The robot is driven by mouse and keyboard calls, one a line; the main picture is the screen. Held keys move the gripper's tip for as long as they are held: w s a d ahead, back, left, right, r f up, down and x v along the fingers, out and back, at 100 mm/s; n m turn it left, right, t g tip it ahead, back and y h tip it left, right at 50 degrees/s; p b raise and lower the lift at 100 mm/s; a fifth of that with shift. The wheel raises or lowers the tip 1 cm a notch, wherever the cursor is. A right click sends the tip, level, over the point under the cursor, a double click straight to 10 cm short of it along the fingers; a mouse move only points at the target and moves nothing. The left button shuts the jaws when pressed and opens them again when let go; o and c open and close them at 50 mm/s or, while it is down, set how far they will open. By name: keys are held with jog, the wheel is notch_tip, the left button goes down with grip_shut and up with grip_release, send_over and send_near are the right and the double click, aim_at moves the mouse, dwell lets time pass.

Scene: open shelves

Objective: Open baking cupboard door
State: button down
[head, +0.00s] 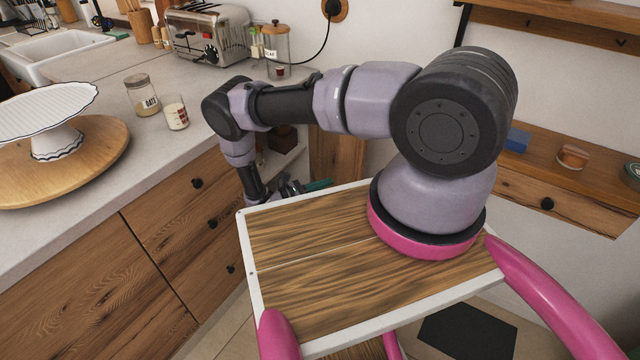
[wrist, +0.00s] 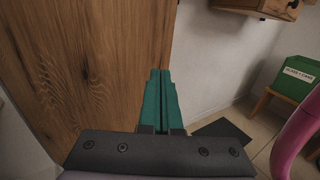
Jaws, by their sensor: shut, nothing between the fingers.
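A tall wooden panel with upright grain, which looks like a cupboard door (wrist: 95,60), fills the left of the wrist view. It also shows in the head view (head: 336,158), partly behind my arm, beside a shadowed opening with dark items (head: 284,138). I cannot tell how far the door stands open. My gripper (wrist: 160,75) has teal fingers pressed together and empty, in front of the panel near its right edge. Contact with the panel cannot be told.
Wooden drawers with black knobs (head: 197,183) run under the grey counter (head: 100,75). A cake stand (head: 55,135), a jar and a toaster (head: 208,35) stand on it. At right are a wall shelf with a drawer (head: 550,185) and a green box (wrist: 297,78). Floor shows below.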

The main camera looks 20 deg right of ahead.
aim_at(356, 173)
jog(key=d, duration=0.6)
jog(key=w+d, duration=0.1)
jog(key=d, duration=0.2)
jog(key=shift+w+d, duration=0.1)
jog(key=shift+d, duration=0.1)
